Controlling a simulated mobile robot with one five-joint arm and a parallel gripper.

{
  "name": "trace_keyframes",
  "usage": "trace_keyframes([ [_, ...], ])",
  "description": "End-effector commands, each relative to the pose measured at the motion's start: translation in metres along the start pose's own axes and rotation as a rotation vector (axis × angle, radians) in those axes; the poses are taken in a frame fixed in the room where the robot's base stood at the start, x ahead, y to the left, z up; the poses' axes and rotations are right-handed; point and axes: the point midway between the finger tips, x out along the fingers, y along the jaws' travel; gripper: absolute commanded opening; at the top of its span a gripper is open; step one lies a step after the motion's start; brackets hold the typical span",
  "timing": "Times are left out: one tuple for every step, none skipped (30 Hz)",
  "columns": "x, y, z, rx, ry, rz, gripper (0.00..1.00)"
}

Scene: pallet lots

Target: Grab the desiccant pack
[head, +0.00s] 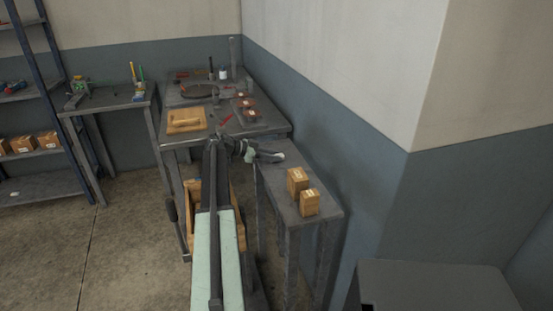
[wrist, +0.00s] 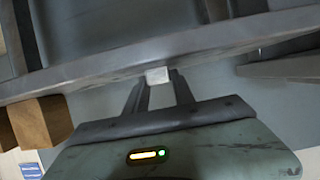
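A small white block-like thing, which looks like the desiccant pack (wrist: 157,76), shows at my fingertips in the wrist view, against the edge of a grey table. My gripper (wrist: 160,84) has its two fingers apart, with the white thing at or between their tips. I cannot tell whether the fingers press on it or only stand around it. In the head view my gripper (head: 272,156) points right at the far end of the narrow grey table (head: 283,178). Its tip looks pale there, but the pack is too small to make out.
Two cardboard boxes (head: 298,181) (head: 310,202) stand on the narrow table; one (wrist: 42,122) shows in the wrist view. A workbench (head: 185,143) behind holds a wooden tray (head: 187,127) and tools. A wall is on the right. Floor at left (head: 125,235) is clear.

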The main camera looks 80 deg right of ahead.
Motion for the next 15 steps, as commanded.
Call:
trace_keyframes([
  [0.000,0.000,0.000,0.000,0.000,0.000,0.04],
  [0.000,0.000,0.000,0.000,0.000,0.000,0.00],
  [0.000,0.000,0.000,0.000,0.000,0.000,0.00],
  [0.000,0.000,0.000,0.000,0.000,0.000,0.00],
  [-0.001,0.000,0.000,0.000,0.000,0.000,0.00],
  [-0.001,0.000,0.000,0.000,0.000,0.000,0.00],
  [-0.001,0.000,0.000,0.000,0.000,-0.001,0.00],
  [-0.001,0.000,0.000,0.000,0.000,-0.001,0.00],
  [-0.001,0.000,0.000,0.000,0.000,-0.001,0.00],
  [-0.001,0.000,-0.001,0.000,0.000,-0.001,0.00],
  [-0.002,0.000,-0.002,0.000,0.000,-0.001,0.00],
  [-0.002,0.000,-0.004,0.000,0.000,-0.001,0.00],
  [-0.003,0.000,-0.005,0.000,0.000,-0.001,0.00],
  [-0.004,0.000,-0.008,0.000,0.000,-0.001,0.00],
  [-0.006,0.000,-0.012,0.000,0.000,-0.001,0.00],
])
